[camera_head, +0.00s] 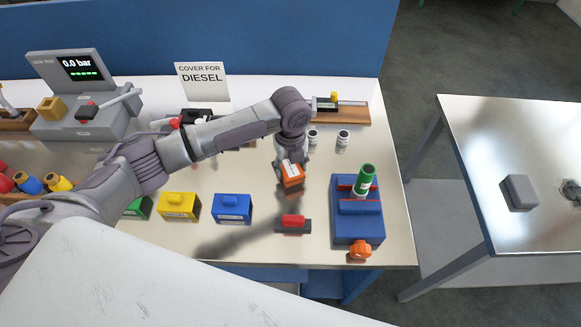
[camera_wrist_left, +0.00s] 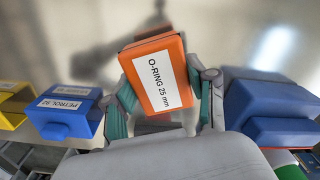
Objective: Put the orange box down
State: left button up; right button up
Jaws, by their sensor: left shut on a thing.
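The orange box (camera_head: 291,176) is held by my left gripper (camera_head: 289,165) over the right part of the white table (camera_head: 200,240). In the left wrist view the orange box (camera_wrist_left: 155,75) sits between the two fingers of my left gripper (camera_wrist_left: 165,105), tilted, with a white label reading "O-RING 25 mm". The fingers are shut on its sides. A dark shadow lies on the table below, and the box appears to be above the surface. My right gripper is in neither view.
A blue box (camera_head: 232,208) and a yellow box (camera_head: 178,206) stand left of the held box. A blue fixture (camera_head: 357,225) with a green-topped part stands right. A red-and-black item (camera_head: 293,224) lies in front. Two small jars (camera_head: 342,139) stand behind.

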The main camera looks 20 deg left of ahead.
aim_at(291, 167)
pick_arm(q)
jog(key=shift+f, duration=0.9)
jog(key=shift+f, duration=0.15)
jog(key=o, duration=1.2)
jog(key=shift+o, duration=0.2)
notch_tip(291, 167, up, 12)
jog(key=b, duration=0.1)
jog(key=shift+r+b, duration=0.2)
jog(key=shift+b, duration=0.2)
